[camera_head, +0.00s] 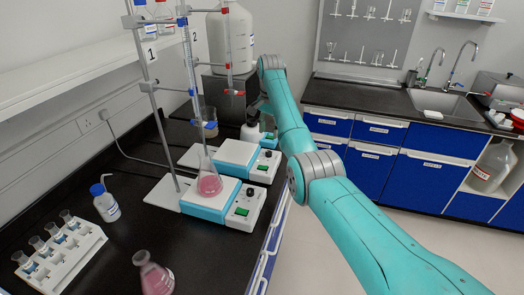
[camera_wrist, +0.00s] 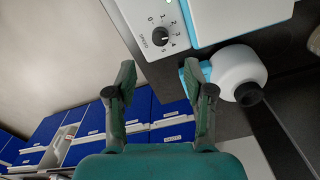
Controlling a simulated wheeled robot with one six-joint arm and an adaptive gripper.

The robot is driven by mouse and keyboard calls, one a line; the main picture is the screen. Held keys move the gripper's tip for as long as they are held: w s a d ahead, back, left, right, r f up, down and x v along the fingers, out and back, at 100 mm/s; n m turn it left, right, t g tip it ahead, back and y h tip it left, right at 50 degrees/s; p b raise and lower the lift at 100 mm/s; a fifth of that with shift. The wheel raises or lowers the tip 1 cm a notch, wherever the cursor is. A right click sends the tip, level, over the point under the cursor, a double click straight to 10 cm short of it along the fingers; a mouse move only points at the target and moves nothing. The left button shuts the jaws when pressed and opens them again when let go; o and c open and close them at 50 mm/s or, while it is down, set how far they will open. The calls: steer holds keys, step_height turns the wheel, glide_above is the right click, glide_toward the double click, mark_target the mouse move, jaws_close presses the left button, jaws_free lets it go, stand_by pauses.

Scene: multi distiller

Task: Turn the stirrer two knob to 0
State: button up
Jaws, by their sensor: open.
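Stirrer two (camera_head: 236,152), a white and light-blue box, stands behind stirrer one (camera_head: 218,192) on the black bench. Its knob (camera_head: 268,154) is on the front panel. In the wrist view a black speed knob (camera_wrist: 160,36) sits on a white panel with a printed 0 to 5 scale. Its pointer is too small to read surely. My gripper (camera_wrist: 160,76) is open and empty, with the knob ahead of its fingertips and between their lines, apart from them. In the head view my gripper is largely hidden by my arm.
A white rounded vessel with a black opening (camera_wrist: 236,72) is close to my right finger in the wrist view. A clamp stand and a flask of pink liquid (camera_head: 209,182) are at stirrer one. A wash bottle (camera_head: 105,204) and tube rack (camera_head: 58,250) stand nearer.

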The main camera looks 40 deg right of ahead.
mark_target(269, 152)
step_height(269, 152, down, 9)
steer(key=shift+f, duration=0.15)
stand_by(0.4)
jaws_close()
